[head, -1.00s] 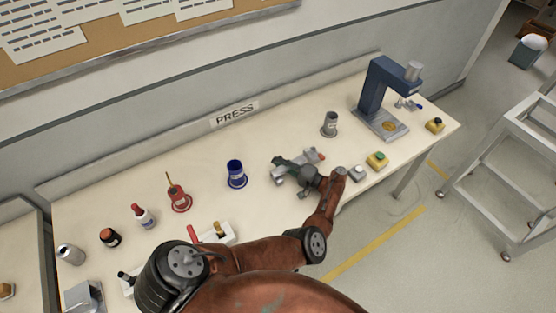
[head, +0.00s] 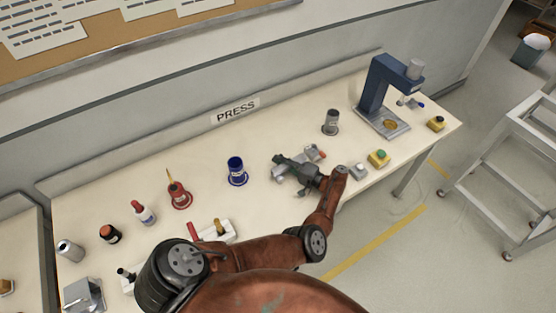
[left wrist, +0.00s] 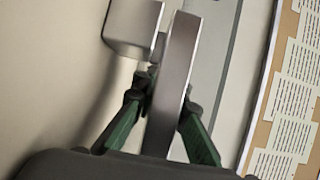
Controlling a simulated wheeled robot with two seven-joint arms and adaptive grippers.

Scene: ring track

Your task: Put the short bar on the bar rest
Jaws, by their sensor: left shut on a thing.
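The bar runs lengthwise away from the palm. A grey metal block (left wrist: 133,27) is just beyond and left of the bar; I cannot tell if they touch. In the head view, grey pieces (head: 308,153) lie at the gripper, partly hidden by it. I cannot tell which is the bar rest. My right gripper is not in view.
A blue press (head: 376,92) and a grey cylinder (head: 331,121) stand to the right. A blue container (head: 236,171) and a red oil can (head: 178,193) stand left. Bench between is clear.

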